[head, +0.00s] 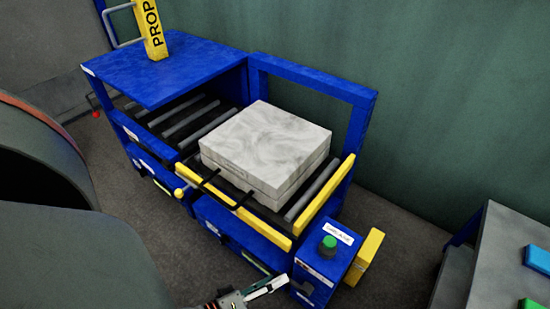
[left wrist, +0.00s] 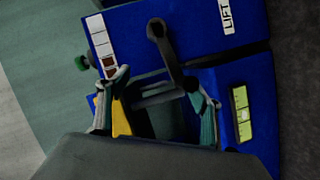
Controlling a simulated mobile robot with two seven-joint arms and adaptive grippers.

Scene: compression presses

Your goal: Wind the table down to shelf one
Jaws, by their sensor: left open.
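The lift table (head: 295,190) is a blue-framed roller bed with yellow bars, carrying a pale two-layer block. In the left wrist view, a dark crank (left wrist: 166,45) sits on a blue panel beside the label "LIFT" (left wrist: 226,16). Its arm runs down to a grip between my fingers. My left gripper (left wrist: 163,90) is open around the crank's grip; I cannot tell whether it touches. In the head view my left gripper (head: 266,289) is low, in front of the blue machine. My right gripper is out of view.
A blue control box (head: 328,262) with a green button stands at the table's front right. A yellow-green gauge (left wrist: 241,114) is right of my fingers. A blue press (head: 170,70) stands at the back left. A grey side table (head: 490,270) is at the right.

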